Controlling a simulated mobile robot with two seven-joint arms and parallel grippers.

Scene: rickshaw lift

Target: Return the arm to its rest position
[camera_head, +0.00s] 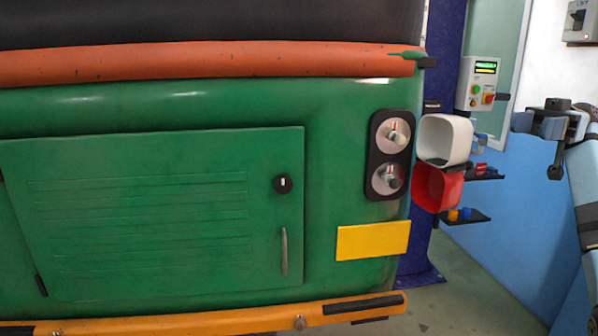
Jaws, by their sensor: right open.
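My right arm (583,195) comes in at the right edge of the head view. My right gripper (545,145) is at its upper end, in front of the blue and white wall. It is open, with nothing seen between its fingers. It is apart from the green rickshaw (335,165) in the picture, well to the right of it. My left gripper is out of view.
The rickshaw has bare bulb sockets (391,155); white (445,138) and red (436,189) lamp covers show beside them. A blue column (447,50), a control box (479,84) and small shelves (465,218) stand behind. Floor (480,290) shows clear at lower right.

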